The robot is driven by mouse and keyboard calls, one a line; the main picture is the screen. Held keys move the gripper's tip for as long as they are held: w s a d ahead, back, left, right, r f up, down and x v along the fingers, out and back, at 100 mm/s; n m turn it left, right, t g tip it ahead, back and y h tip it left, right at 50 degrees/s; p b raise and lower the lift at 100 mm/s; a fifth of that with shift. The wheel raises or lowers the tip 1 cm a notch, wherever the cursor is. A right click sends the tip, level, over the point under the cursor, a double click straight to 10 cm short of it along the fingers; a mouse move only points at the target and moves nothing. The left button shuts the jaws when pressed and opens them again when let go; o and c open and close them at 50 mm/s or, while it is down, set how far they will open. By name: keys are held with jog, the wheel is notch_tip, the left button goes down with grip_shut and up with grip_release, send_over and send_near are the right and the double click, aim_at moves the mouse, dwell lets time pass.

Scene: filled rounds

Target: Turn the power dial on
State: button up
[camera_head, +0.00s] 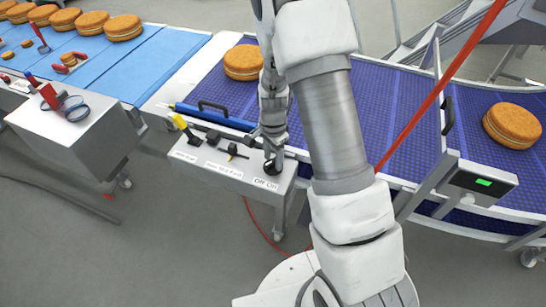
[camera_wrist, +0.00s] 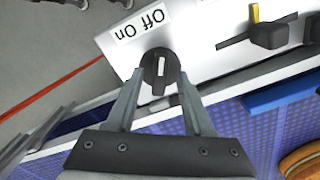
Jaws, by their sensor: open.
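The power dial (camera_wrist: 160,68) is a round black knob with a white mark, beside a label (camera_wrist: 139,25) reading "Off On". In the wrist view the label appears upside down and the white mark lies roughly up and down the picture. My gripper (camera_wrist: 157,84) is open, with one finger on each side of the dial. I cannot tell whether the fingers touch it. In the head view my gripper (camera_head: 270,150) points down at the dial (camera_head: 272,167), at the right end of the grey control box (camera_head: 232,178). My arm stands just right of it.
Other black controls (camera_head: 235,150) and a yellow-handled one (camera_head: 185,127) sit left of the dial on the box. A blue conveyor (camera_head: 385,115) runs behind, carrying round filled cakes (camera_head: 243,62). A red pole (camera_head: 440,87) slants across at right.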

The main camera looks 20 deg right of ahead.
jog(key=shift+f, duration=0.15)
grip_shut()
jog(key=shift+n+b, duration=0.3)
jog(key=shift+n, duration=0.1)
jog(key=shift+f+n+b, duration=0.1)
jog(key=shift+n+b, duration=0.5)
jog(key=shift+n, duration=0.4)
jog(key=n+b, duration=0.1)
jog(key=n, duration=0.2)
jog(key=shift+n+b, duration=0.4)
jog(key=n+b, duration=0.1)
jog(key=n, duration=0.4)
jog(key=shift+b, duration=0.35)
jog(key=shift+n, duration=0.3)
